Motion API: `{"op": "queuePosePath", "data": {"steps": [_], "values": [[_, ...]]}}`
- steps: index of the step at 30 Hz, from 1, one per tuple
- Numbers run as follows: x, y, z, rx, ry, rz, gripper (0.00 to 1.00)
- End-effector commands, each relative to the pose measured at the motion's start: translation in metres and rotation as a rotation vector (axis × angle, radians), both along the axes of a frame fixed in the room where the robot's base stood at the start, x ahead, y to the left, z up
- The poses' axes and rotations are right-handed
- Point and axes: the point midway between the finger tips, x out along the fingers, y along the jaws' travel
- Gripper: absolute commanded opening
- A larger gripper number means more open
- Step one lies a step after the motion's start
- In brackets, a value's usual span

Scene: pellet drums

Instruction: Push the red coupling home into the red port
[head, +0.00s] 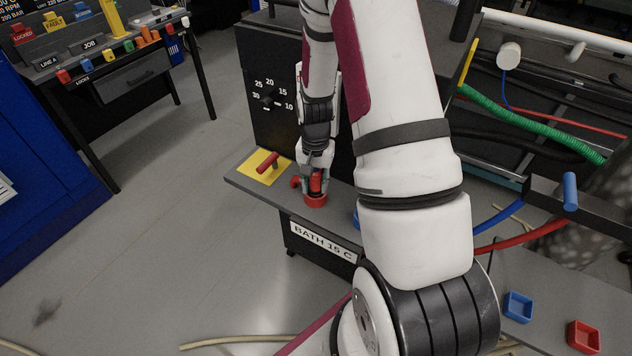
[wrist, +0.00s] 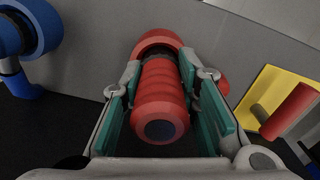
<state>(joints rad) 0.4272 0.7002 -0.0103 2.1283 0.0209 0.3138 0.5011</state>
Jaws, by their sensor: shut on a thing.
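My gripper (head: 316,178) is shut on the ribbed red coupling (wrist: 160,98), with teal finger pads on both sides of it. The coupling also shows between the fingers in the head view (head: 316,184). The red port (head: 315,200) is on the grey bench top, right below the gripper. In the wrist view the port (wrist: 157,37) shows as a red ring at the coupling's far end, in line with it. The joint between them is partly hidden by the coupling and fingers, so I cannot tell how deep the coupling sits.
A red lever (head: 267,162) on a yellow plate (head: 251,168) stands left of the port. A blue port (wrist: 38,25) is at the wrist view's upper left. A black panel with a dial (head: 268,101) rises behind. Blue (head: 517,307) and red (head: 583,337) trays lie lower right.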

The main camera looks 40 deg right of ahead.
Motion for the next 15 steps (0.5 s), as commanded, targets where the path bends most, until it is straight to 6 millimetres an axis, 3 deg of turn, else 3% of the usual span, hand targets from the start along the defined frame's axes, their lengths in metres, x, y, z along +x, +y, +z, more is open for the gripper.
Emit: {"op": "queuePosePath", "data": {"steps": [10, 11, 13, 15], "values": [[0.0004, -0.0003, -0.0042, -0.001, -0.001, 0.0, 0.0], [0.0003, -0.0003, -0.0045, 0.0, 0.0, 0.0, 0.31], [0.0001, -0.0003, -0.0038, -0.001, -0.001, 0.0, 0.47], [0.0001, -0.0003, -0.0038, -0.001, -0.001, 0.0, 0.48]]}}
